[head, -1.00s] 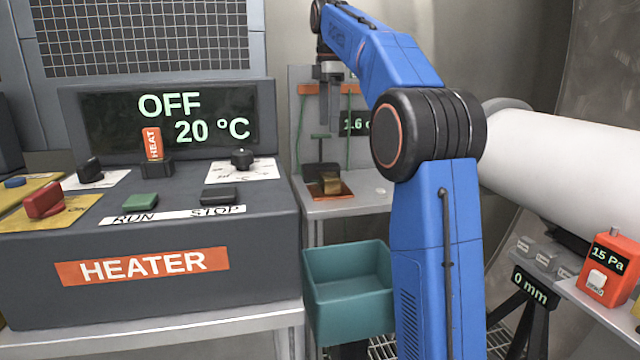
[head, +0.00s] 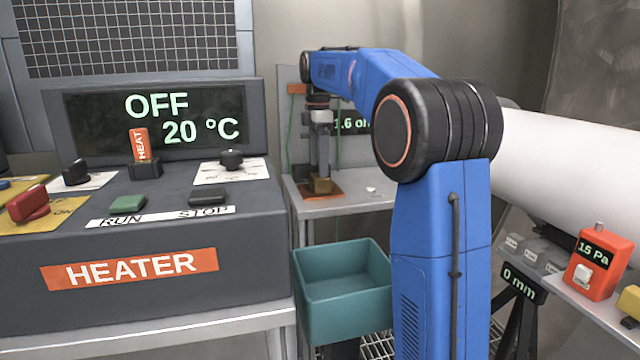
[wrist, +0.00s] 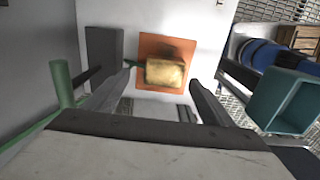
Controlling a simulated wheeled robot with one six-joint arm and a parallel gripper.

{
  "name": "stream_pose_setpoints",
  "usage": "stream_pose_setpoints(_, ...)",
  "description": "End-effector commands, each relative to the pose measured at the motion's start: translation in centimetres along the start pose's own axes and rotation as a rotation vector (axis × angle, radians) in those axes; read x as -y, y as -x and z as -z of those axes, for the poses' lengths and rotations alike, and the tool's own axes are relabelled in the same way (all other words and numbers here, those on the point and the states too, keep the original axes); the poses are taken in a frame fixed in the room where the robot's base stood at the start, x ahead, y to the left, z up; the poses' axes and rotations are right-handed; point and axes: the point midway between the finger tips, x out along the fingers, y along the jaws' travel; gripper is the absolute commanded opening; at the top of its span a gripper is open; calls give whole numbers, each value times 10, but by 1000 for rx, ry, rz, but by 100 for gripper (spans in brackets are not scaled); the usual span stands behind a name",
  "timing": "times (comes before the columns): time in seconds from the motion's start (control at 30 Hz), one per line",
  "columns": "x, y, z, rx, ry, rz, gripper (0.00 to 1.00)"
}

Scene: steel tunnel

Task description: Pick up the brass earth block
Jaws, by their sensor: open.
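The brass earth block (wrist: 165,71) sits on an orange pad (wrist: 150,50) on a small white side table. It also shows in the head view (head: 322,185), directly under my gripper. My gripper (wrist: 162,95) is open, pointing down, with one finger on each side of the block in the wrist view. In the head view my gripper (head: 320,168) is just above or around the block; I cannot tell whether the fingers touch it. A green cable runs to the block's left side in the wrist view.
The heater console (head: 150,225) stands to the left. A display reading 1.6 (head: 352,121) is behind my arm. A white cylinder (head: 570,170) and an orange 15 Pa gauge (head: 590,265) are at right.

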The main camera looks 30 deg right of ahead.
Motion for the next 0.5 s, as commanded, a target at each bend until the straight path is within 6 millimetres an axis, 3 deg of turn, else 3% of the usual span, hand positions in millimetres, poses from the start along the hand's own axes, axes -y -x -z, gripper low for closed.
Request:
stream_pose_setpoints(0.3,8,-39,-3,0,0,4,77)
stream_pose_setpoints(0.5,8,-50,-3,0,0,2,77)
